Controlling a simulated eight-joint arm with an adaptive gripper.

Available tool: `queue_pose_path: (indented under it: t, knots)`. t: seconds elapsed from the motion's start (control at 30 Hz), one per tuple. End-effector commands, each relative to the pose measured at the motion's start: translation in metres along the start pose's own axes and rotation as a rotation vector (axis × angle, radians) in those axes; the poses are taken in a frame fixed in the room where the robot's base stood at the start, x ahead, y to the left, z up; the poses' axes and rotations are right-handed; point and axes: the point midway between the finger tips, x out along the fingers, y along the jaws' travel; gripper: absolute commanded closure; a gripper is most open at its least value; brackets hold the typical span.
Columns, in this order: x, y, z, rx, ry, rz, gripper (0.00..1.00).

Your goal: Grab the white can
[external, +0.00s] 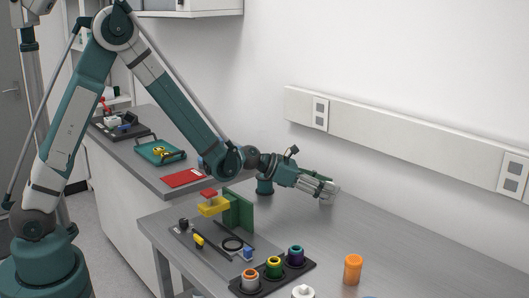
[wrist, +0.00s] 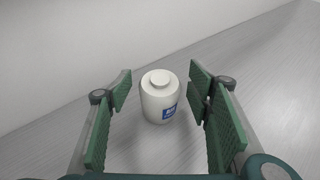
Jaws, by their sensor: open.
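The white can (wrist: 157,98) stands upright on the grey table in the wrist view, with a round raised cap and a blue label low on its right side. My gripper (wrist: 161,78) is open, with a green-padded finger on each side of the can and a gap to each. The can is ahead between the fingertips, not gripped. In the external view my gripper (external: 323,188) is low over the table near the wall. A pale shape at its fingertips may be the can, partly hidden by the fingers.
An orange bottle (external: 352,269) stands at the front right. A white capped object (external: 303,292) is cut off by the bottom edge. A black holder (external: 255,283) carries three coloured cylinders. A green upright block (external: 239,211) stands left of my gripper. The table to the right is clear.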

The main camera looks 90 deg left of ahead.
Motion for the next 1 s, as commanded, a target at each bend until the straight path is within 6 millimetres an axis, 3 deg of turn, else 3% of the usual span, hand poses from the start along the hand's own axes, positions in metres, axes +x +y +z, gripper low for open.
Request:
queue_pose_path:
  t: [0.47, 0.73, 1.0]
  knots:
    - [-0.0002, 0.0002, 0.0002, 0.000, 0.000, 0.000, 0.49]
    - [-0.0002, 0.0002, 0.0002, 0.000, 0.000, 0.000, 0.81]
    - [-0.0003, 0.0002, 0.0005, 0.000, 0.000, 0.000, 0.81]
